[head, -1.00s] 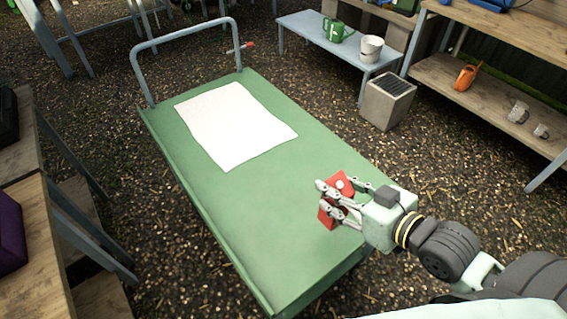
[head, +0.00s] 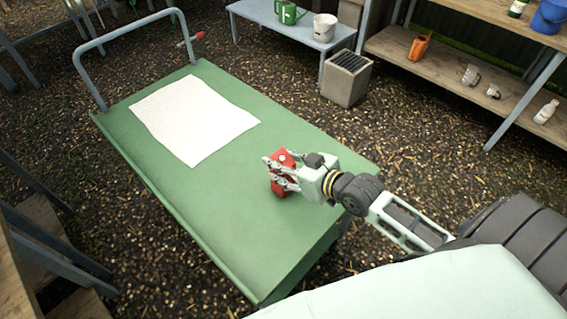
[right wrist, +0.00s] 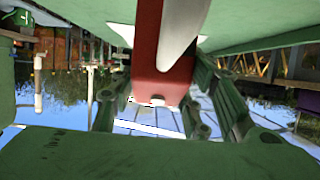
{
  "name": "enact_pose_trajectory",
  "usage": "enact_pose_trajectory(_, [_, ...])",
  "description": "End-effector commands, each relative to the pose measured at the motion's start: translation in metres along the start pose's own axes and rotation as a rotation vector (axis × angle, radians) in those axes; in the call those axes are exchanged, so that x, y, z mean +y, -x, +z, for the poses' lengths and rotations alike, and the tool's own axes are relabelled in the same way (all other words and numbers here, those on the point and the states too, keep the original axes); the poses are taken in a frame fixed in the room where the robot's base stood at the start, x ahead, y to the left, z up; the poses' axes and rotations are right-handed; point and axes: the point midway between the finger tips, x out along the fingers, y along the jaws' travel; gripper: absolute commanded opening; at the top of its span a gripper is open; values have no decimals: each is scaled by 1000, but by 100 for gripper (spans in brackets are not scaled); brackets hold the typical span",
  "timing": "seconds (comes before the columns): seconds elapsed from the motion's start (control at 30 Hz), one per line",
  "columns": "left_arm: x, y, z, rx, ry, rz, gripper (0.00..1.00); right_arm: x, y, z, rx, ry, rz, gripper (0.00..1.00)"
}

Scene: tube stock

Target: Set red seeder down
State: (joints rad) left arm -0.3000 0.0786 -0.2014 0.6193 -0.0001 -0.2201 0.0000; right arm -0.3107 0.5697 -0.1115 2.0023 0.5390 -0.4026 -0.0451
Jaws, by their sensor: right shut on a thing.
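The red seeder (head: 284,160) is in my right gripper (head: 276,172), over the near right part of the green cart top (head: 215,215). The fingers are shut around it and hide part of it. I cannot tell whether its underside touches the cart. In the right wrist view the seeder (right wrist: 165,78) shows as a red body with a pale part, between the fingers (right wrist: 165,115). My left gripper is not in view.
A white sheet (head: 194,118) lies on the far part of the cart top. The cart's grey handle (head: 130,22) rises at its far end. A grey planter box (head: 346,80) stands on the ground behind the cart. A bench (head: 290,32) and wooden shelves (head: 440,75) stand further back. The cart top left of my gripper is clear.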

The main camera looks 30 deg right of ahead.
Motion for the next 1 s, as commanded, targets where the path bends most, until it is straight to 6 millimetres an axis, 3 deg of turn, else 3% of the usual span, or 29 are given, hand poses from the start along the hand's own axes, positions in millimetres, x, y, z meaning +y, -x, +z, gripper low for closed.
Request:
enact_pose_trajectory(0.37, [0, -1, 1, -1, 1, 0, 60, 0, -2, 3, 4, 0, 0, 0])
enact_pose_trajectory(0.4, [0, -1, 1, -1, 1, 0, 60, 0, -2, 4, 1, 0, 0, 46])
enact_pose_trajectory(0.6, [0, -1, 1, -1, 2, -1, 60, 0, -2, 4, 1, 0, 0, 62])
enact_pose_trajectory(1.0, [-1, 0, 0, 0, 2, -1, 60, 0, 4, 2, 0, 0, 0, 62])
